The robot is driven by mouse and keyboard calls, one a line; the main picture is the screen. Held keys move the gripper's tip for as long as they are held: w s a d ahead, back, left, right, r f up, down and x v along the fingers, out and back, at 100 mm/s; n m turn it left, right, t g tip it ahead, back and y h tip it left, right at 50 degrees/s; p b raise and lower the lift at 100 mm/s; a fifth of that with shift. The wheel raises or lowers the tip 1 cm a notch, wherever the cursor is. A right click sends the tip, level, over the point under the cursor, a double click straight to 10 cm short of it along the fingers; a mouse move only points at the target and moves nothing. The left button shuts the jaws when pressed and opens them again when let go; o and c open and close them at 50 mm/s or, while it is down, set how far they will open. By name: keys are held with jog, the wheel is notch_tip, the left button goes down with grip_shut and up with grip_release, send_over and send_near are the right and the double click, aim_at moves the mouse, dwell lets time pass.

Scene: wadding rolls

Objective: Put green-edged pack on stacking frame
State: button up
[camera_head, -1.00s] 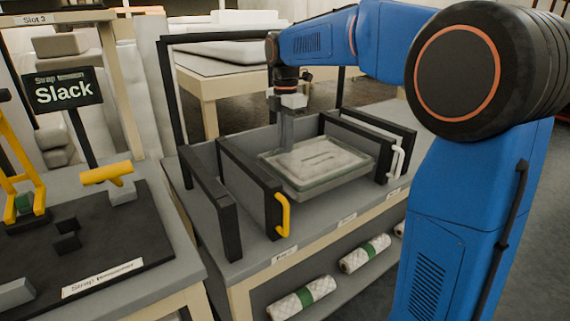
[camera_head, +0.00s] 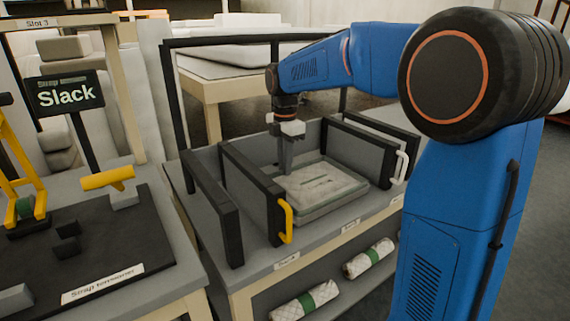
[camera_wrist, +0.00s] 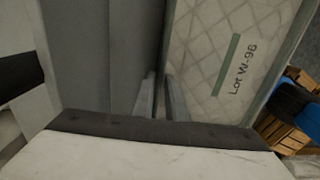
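The green-edged pack (camera_head: 325,187) is pale and quilted, and lies flat between the dark-edged side panels of the stacking frame (camera_head: 229,208). The wrist view shows its quilted top (camera_wrist: 205,45) with a green strip and the text "Lot W-96". My gripper (camera_head: 287,172) points down at the pack's back left edge. In the wrist view its two grey fingers (camera_wrist: 160,80) are close together at that edge, with a narrow dark gap between them. Whether they grip the edge is not clear. The pack's underside is hidden.
A yellow handle (camera_head: 287,220) and a white handle (camera_head: 401,167) stick out at the front of the panels. Rolls with green bands (camera_head: 306,299) lie on the shelf below. A strap tensioner table with a "Slack" sign (camera_head: 66,94) stands at left.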

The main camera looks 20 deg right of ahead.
jog(key=shift+o, duration=1.3)
notch_tip(320, 180, up, 12)
jog(key=s+d+f+m+t, duration=0.1)
jog(key=s+d+m, duration=0.3)
jog(key=s, duration=0.6)
jog(key=s+d+f+m+t, duration=0.1)
jog(key=s+f+m+t, duration=0.1)
jog(key=s+f+m, duration=0.6)
jog(key=s+d+f+m+t, duration=0.1)
jog(key=s+d+f+m, duration=0.1)
jog(key=s+f+m, duration=0.7)
jog(key=s, duration=0.7)
jog(key=shift+f+m+t, duration=0.15)
jog(key=shift+m+t, duration=0.15)
jog(key=shift+t, duration=0.1)
jog(key=shift+s+d, duration=0.1)
jog(key=shift+d, duration=0.1)
